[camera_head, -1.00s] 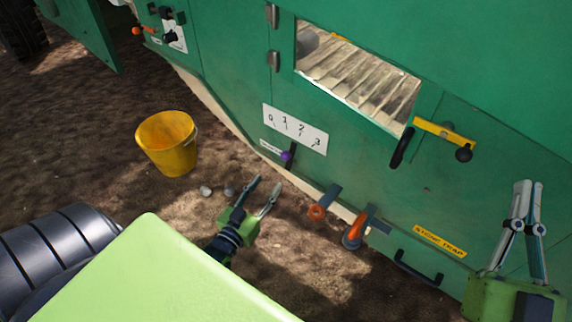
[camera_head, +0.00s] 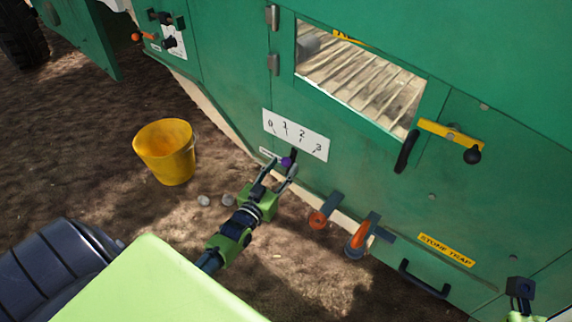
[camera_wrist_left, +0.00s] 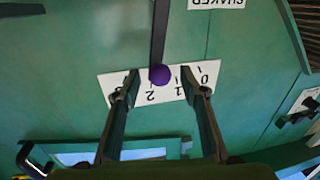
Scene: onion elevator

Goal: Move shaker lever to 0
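The shaker lever is a dark bar with a purple knob (camera_head: 287,162), below a white scale plate (camera_head: 296,136) marked 0 to 3 on the green machine. My left gripper (camera_head: 282,166) is open, with its fingertips close to the knob. In the left wrist view the purple knob (camera_wrist_left: 160,75) appears between the two spread fingers, with a gap on each side. There it lies near the marks 1 and 2 of the upside-down plate (camera_wrist_left: 143,94). My right gripper (camera_head: 520,300) shows only partly at the lower right edge, and its finger state is unclear.
A yellow bucket (camera_head: 166,152) stands on the soil at left. Two orange-handled levers (camera_head: 318,219) (camera_head: 358,236) and a black handle (camera_head: 424,279) are right of my left gripper. A yellow bar with a black knob (camera_head: 450,135) is beside the window.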

